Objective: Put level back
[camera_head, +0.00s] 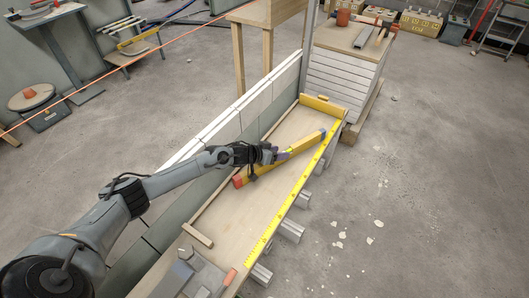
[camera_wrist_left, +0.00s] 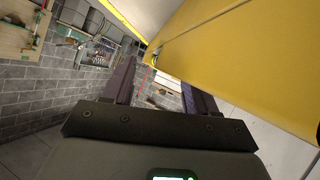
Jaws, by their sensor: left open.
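The level, a yellow bar (camera_head: 300,144) with a red end and a blue end, lies diagonally across the wooden bench top (camera_head: 222,222). My left gripper (camera_head: 284,156) is at the middle of the bar, over or beside it; the head view does not show a clear gap. In the left wrist view a large yellow surface (camera_wrist_left: 235,50), seemingly the level, fills the upper right, close to the fingers. The two dark fingers of my left gripper (camera_wrist_left: 158,88) stand apart with nothing seen held between them. My right gripper is not in view.
A yellow block (camera_head: 323,104) sits at the bench's far end. A yellow measuring strip (camera_head: 292,198) runs along the right edge. A low wall (camera_head: 238,118) borders the left side. A wooden strip (camera_head: 197,235) and a grey tool (camera_head: 190,277) are at the near end.

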